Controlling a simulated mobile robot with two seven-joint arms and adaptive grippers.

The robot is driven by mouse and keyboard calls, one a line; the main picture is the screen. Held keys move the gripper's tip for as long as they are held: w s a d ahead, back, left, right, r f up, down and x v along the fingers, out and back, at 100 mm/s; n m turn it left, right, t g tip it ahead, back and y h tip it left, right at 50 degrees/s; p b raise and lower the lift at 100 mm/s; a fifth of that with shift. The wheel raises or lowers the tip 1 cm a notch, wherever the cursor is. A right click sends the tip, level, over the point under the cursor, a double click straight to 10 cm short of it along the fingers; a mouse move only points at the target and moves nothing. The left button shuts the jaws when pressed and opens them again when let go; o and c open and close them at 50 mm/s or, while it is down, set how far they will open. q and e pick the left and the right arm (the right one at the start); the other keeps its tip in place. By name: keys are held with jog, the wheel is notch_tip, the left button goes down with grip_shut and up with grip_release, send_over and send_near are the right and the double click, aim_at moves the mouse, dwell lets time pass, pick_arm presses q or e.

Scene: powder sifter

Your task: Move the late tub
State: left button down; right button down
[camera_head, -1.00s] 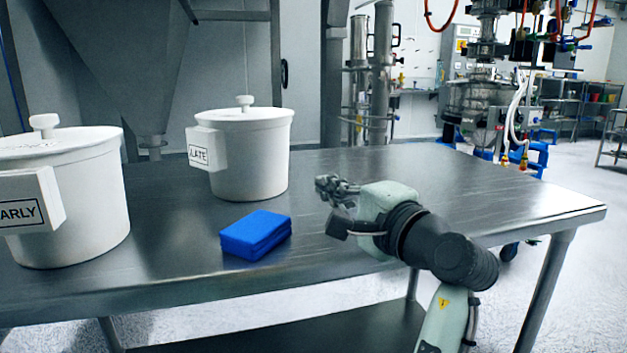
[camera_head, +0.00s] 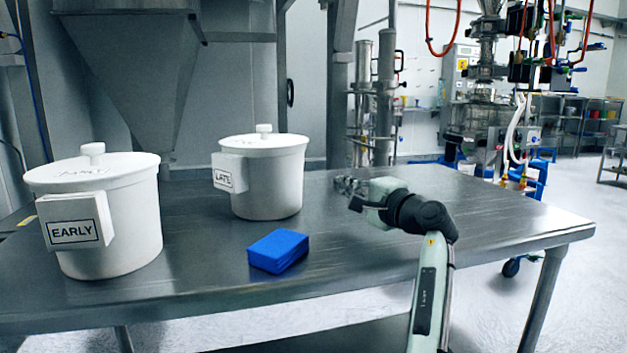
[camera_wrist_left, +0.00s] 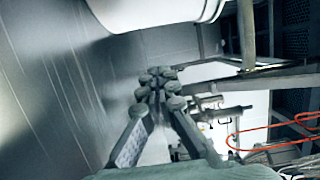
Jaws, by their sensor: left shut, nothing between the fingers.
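The late tub (camera_head: 268,180) is a white lidded pot with a knob and a "LATE" label block, upright on the steel table. The early tub (camera_head: 110,220), alike but labelled "EARLY", stands to its left and nearer. My left gripper (camera_head: 343,184) is just right of the late tub, apart from it and empty. In the left wrist view its fingers (camera_wrist_left: 160,80) are shut together. A white tub wall shows at the top of that view (camera_wrist_left: 155,12), its label out of sight. My right gripper is not in view.
A blue sponge-like block (camera_head: 278,251) lies on the table in front of the late tub. The steel table top (camera_head: 480,215) is clear to the right. A grey hopper (camera_head: 130,80) stands behind the table, and process equipment stands at the back right.

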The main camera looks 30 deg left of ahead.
pick_arm(q)
jog(key=x, duration=0.5)
jog(key=shift+a+r, duration=0.1)
jog(key=shift+a, duration=0.25)
jog(key=shift+s+a+p, duration=0.25)
jog(key=shift+s+a, duration=0.05)
jog(key=shift+s, duration=0.25)
jog(key=shift+s+a+p, duration=0.25)
jog(key=shift+s+a, duration=0.05)
jog(key=shift+s, duration=0.25)
jog(key=shift+s+a, duration=0.4)
jog(key=shift+s, duration=0.1)
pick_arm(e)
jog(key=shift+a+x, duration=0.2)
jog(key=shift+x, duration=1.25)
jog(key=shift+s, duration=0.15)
